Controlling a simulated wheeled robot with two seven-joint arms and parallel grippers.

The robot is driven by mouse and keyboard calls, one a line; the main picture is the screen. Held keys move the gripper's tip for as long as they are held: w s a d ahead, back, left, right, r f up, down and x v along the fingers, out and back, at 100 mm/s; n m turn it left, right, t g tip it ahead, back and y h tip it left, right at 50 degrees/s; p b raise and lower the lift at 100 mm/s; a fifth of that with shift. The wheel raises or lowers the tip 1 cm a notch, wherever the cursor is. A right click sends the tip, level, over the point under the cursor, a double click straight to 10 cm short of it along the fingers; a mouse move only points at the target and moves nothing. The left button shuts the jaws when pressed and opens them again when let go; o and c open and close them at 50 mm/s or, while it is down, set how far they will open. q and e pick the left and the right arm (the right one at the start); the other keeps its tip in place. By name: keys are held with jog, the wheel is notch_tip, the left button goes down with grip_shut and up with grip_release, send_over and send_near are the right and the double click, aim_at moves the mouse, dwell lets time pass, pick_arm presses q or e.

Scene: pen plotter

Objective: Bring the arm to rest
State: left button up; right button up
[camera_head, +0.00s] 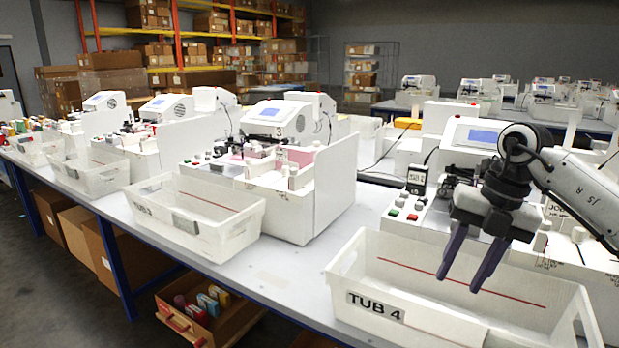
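My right gripper (467,266) hangs from the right arm, which comes in from the right. Its two purple-grey fingers point down and stand apart, with nothing between them. In the picture the fingers are over the white tub labelled TUB 4 (409,321), in front of its inner back wall. I cannot tell whether the tips are inside the tub or above it. The tub's visible inside looks empty. Behind it is a white pen plotter (480,134) with a blue screen, partly hidden by my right gripper and arm. My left gripper is not in view.
Another white tub, TUB 3 (196,212), stands to the left before a plotter marked 3 (276,122). More tubs and plotters line the table (292,268). The tabletop between the two tubs is clear. A crate with coloured items (206,318) sits below the table edge.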

jog(key=s+a+f+m+t+y, duration=0.1)
jog(key=s+a+f+y, duration=0.3)
jog(key=a, duration=0.6)
jog(key=s+a+m+t+y, duration=0.1)
jog(key=s+a+y, duration=0.1)
jog(key=a+y, duration=0.65)
jog(key=s+a+f+y, duration=0.3)
jog(key=a+y, duration=0.1)
jog(key=a, duration=0.7)
jog(key=s+d+f+m+t+h, duration=0.1)
jog(key=d+f+m+t+h, duration=1.15)
jog(key=m, duration=0.85)
jog(key=s+d+f+m+g+h, duration=0.2)
jog(key=s+d+f+m+g, duration=0.1)
jog(key=s+f, duration=0.6)
jog(key=s+d+f+m+g+h, duration=0.2)
jog(key=s+d+f+m+g, duration=0.1)
jog(key=s+f, duration=0.7)
jog(key=shift+s+d+f+m+g, duration=0.25)
jog(key=shift+d+f+m+g, duration=0.1)
jog(key=shift+d+m, duration=0.15)
jog(key=shift+r, duration=0.1)
